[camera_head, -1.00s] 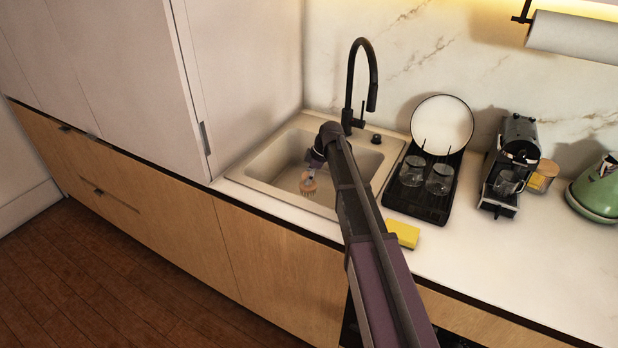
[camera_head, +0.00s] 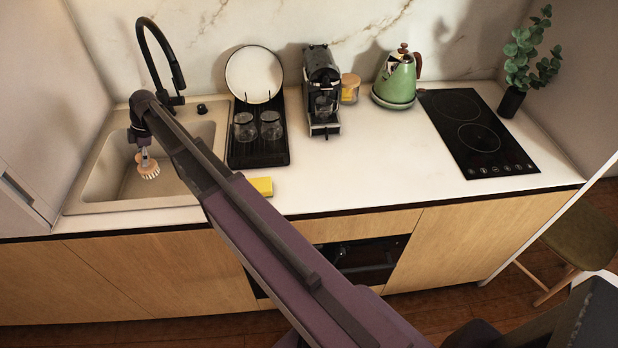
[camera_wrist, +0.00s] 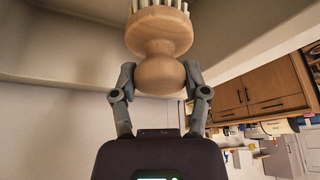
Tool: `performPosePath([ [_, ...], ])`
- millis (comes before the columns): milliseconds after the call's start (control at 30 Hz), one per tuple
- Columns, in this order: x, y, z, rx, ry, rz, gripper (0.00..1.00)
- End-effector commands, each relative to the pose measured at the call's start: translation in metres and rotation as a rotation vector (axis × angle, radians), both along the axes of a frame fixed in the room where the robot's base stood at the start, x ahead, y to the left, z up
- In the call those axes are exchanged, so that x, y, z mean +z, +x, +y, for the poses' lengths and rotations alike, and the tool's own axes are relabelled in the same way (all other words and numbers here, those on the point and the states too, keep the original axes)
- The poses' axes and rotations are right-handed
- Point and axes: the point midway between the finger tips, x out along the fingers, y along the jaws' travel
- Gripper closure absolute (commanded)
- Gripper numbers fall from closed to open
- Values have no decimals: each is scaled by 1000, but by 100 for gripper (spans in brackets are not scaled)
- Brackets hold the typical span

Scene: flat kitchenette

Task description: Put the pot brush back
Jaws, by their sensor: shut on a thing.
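The pot brush (camera_head: 148,168) is a round wooden knob with pale bristles. It is in my gripper over the sink (camera_head: 185,185) at the left of the head view. In the wrist view the brush (camera_wrist: 158,40) fills the top middle, its knob between the two fingers and its bristles pointing away from my gripper (camera_wrist: 160,82). My gripper is shut on the knob. In the head view my gripper (camera_head: 144,152) is small and partly hidden by my own arm. I cannot tell how far the bristles are from the sink floor.
A black tap (camera_head: 160,60) rises behind the sink. A black dish rack (camera_head: 262,155) with glasses and a plate (camera_head: 254,74) stands right of it. A yellow sponge (camera_head: 261,187) lies near the front edge. A coffee machine (camera_head: 321,92) and green kettle (camera_head: 397,78) stand further right.

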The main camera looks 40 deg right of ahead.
Motion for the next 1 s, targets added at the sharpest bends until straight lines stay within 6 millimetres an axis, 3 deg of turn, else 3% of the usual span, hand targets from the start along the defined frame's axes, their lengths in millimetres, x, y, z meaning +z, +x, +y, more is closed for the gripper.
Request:
performPosePath([
  [33,18,0,0,0,0,0,79],
  [500,90,0,0,0,0,0,79],
  [700,106,0,0,0,0,0,79],
  [1000,108,0,0,0,0,0,79],
])
